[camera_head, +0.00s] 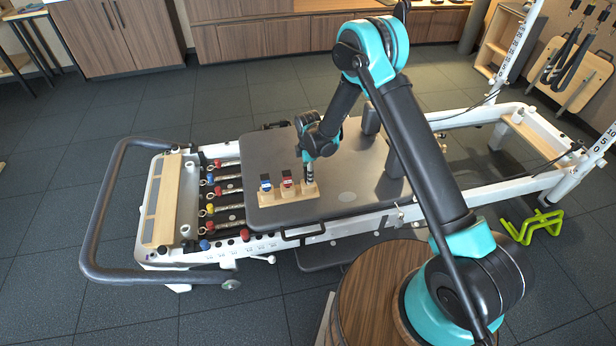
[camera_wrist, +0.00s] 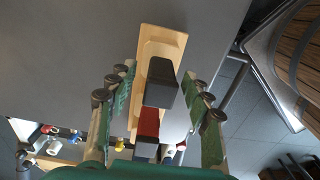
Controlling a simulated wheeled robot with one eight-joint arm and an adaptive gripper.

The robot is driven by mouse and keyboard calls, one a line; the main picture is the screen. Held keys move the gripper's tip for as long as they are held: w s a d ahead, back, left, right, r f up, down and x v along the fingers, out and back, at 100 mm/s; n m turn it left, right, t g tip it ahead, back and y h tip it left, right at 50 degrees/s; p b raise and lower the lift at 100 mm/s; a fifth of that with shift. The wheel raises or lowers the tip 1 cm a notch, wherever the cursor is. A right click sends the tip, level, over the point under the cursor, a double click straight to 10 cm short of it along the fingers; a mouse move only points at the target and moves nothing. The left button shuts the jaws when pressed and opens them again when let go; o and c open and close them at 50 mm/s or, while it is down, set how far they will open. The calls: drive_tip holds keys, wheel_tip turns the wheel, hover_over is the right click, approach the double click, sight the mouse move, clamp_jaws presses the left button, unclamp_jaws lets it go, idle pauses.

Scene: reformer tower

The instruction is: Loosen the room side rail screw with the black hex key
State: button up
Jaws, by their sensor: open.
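A pale wooden holder (camera_head: 288,194) stands on the grey carriage top near its front edge; it also shows in the wrist view (camera_wrist: 172,36). The black-handled hex key (camera_wrist: 161,84) stands upright in it, at the right end in the head view, where my gripper hides most of it. A red-handled key (camera_head: 287,180) and a blue-handled key (camera_head: 265,183) stand beside it to the left. My gripper (camera_head: 308,180) points down over the black key. In the wrist view its open fingers (camera_wrist: 160,90) stand on either side of the black handle, with gaps. I cannot make out the rail screw.
The reformer's white near rail (camera_head: 330,229) runs along the front of the carriage. Coloured springs (camera_head: 225,193) lie to the left. A round wooden-topped table (camera_head: 370,290) stands in front, and a green stand (camera_head: 530,226) is on the floor at right.

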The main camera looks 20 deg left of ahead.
drive_tip(key=shift+f, duration=1.2)
drive_tip(key=shift+c, duration=0.6)
clamp_jaws()
